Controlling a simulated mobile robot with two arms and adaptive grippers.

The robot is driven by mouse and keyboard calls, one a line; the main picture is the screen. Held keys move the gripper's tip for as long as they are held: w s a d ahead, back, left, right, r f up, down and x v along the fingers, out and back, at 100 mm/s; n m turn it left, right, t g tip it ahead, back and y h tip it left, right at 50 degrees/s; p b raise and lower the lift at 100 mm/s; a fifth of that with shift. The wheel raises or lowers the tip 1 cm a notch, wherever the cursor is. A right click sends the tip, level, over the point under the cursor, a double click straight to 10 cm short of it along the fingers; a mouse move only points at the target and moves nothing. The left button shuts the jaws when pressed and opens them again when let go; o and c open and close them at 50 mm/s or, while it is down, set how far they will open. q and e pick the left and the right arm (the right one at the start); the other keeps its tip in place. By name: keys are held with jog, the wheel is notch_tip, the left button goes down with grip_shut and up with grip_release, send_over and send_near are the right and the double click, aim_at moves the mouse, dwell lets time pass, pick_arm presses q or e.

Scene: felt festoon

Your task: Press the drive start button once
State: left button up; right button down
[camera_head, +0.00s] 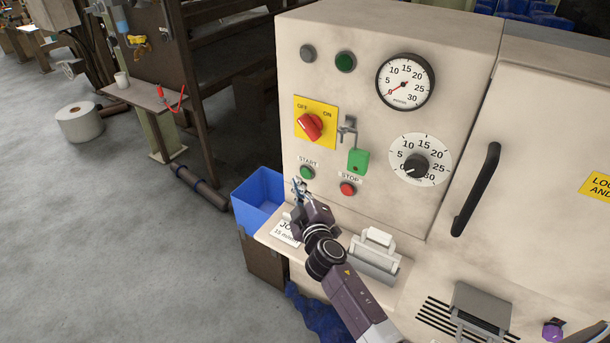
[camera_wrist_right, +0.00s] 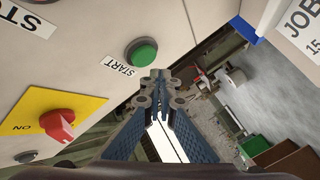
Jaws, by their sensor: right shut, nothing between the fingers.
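The green start button (camera_head: 307,172) is on the cream front panel, under its START label. It shows large in the right wrist view (camera_wrist_right: 142,53). My right gripper (camera_head: 298,186) is shut and empty, just below and left of the button in the head view. In the wrist view its joined fingertips (camera_wrist_right: 158,78) lie beside the button, with a gap in the picture; I cannot tell the depth between them. The red stop button (camera_head: 348,188) is to the right of the start button. My left gripper is not in view.
A red switch (camera_head: 311,126) on a yellow plate sits above the buttons. A green tag (camera_head: 358,161) hangs by the stop button. A ledge with a job card (camera_head: 286,231) and a pale block (camera_head: 375,254) juts out below. A blue bin (camera_head: 256,203) stands left.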

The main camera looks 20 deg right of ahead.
jog(key=s+a, duration=0.2)
jog(key=a, duration=0.1)
jog(key=shift+s+a, duration=0.2)
jog(key=shift+s, duration=0.15)
dwell(0.6)
